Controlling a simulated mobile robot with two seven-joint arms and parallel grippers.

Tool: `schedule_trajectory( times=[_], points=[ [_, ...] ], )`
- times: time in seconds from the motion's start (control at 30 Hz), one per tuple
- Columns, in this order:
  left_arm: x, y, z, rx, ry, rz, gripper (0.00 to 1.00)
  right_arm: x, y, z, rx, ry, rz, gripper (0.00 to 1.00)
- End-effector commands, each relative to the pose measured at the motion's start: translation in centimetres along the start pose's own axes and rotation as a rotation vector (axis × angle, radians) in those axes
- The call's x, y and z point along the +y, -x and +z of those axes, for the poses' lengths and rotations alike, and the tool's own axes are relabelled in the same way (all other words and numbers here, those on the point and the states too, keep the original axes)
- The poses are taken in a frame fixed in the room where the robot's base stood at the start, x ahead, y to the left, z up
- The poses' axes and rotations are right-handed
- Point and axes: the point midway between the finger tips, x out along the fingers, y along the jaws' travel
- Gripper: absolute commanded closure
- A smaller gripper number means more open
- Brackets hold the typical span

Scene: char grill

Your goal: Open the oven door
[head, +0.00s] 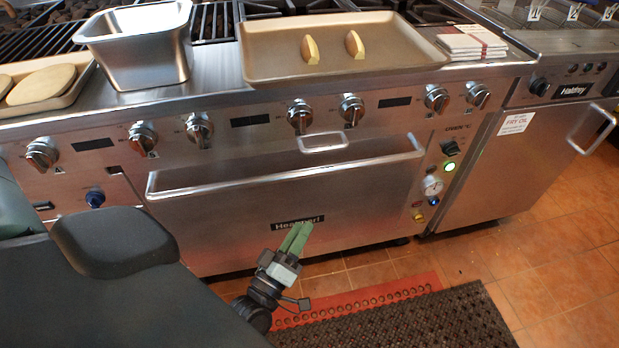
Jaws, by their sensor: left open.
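The oven door (220,221) is a wide stainless steel panel with a dark nameplate low on it, and it looks shut. Its long bar handle (285,177) runs across the top of the door. My left gripper (296,236) has green fingers and is open and empty. In the picture it sits in front of the lower door, over the nameplate and well below the handle. I cannot tell how far it is from the door. My right gripper is not in view.
Knobs (300,117) line the panel above the door. A baking tray (270,66) with two yellowish pieces and a steel pan (140,64) stand on top. A fryer cabinet (505,158) stands at right. A black mat (440,325) and a red mat (425,283) lie on the tiled floor.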

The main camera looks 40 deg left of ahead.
Motion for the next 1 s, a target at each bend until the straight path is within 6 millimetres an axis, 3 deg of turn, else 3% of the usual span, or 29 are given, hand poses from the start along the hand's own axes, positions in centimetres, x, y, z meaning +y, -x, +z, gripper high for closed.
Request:
schedule_trajectory(
  times=[0.03,0.1,0.33,0.73,1.0],
  points=[
    [-1.5,-1.1,0.2,0.062,0.042,0.020,0.59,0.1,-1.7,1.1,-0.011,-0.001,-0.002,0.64],
    [-2.2,-2.7,-0.5,0.147,0.103,0.048,0.59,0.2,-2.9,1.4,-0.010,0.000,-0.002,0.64],
    [-3.7,-5.5,-2.2,0.327,0.227,0.112,0.59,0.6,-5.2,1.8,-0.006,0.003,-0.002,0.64],
    [-3.6,-6.7,-3.1,0.363,0.252,0.128,0.59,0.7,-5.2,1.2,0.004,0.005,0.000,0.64],
    [-3.3,-10.3,-4.5,0.362,0.250,0.130,0.59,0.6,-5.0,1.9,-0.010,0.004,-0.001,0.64]
  ],
)
